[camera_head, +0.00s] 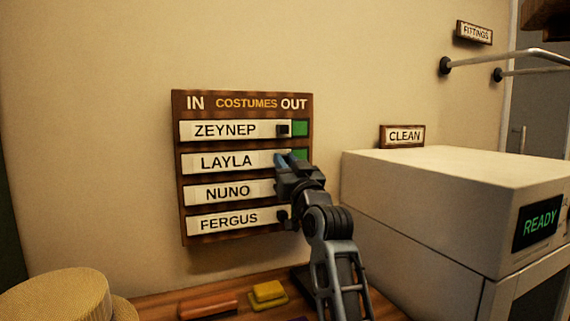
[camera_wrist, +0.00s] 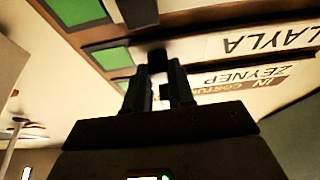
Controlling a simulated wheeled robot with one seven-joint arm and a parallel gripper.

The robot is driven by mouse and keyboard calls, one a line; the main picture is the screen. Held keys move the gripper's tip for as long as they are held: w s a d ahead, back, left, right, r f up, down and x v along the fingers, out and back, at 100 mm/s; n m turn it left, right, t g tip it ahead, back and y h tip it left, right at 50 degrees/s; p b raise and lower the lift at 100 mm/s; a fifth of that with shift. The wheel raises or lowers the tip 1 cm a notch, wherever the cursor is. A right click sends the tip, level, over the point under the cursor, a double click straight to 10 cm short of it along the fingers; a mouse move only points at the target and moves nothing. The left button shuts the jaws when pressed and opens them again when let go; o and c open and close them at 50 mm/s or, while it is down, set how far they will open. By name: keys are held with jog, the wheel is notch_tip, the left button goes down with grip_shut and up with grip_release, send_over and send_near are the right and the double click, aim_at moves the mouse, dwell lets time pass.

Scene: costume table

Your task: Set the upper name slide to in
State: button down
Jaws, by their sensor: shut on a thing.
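A brown name board (camera_head: 245,239) hangs on the wall, marked IN at left and COSTUMES OUT toward the right. The top slide, ZEYNEP (camera_head: 225,131), sits at the left with its dark knob (camera_head: 283,130) free and green showing to its right. Below it the LAYLA slide (camera_head: 226,162) also sits left, with green beside it. My gripper (camera_head: 288,160) is at the right end of the LAYLA row. In the wrist view, which is upside down, its fingers close on the LAYLA slide's dark knob (camera_wrist: 157,60). The head view hides that knob behind my gripper.
A white machine (camera_head: 430,200) reading READY stands right of the board, with a CLEAN sign (camera_head: 402,136) behind. Yellow blocks (camera_head: 268,294) lie on the table below.

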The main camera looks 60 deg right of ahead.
jog(key=shift+w+a, duration=0.15)
jog(key=shift+a, duration=0.05)
jog(key=c, duration=1)
grip_release()
jog(key=shift+o, duration=0.2)
jog(key=b+v, duration=0.1)
jog(key=v, duration=0.7)
jog(key=shift+w, duration=0.1)
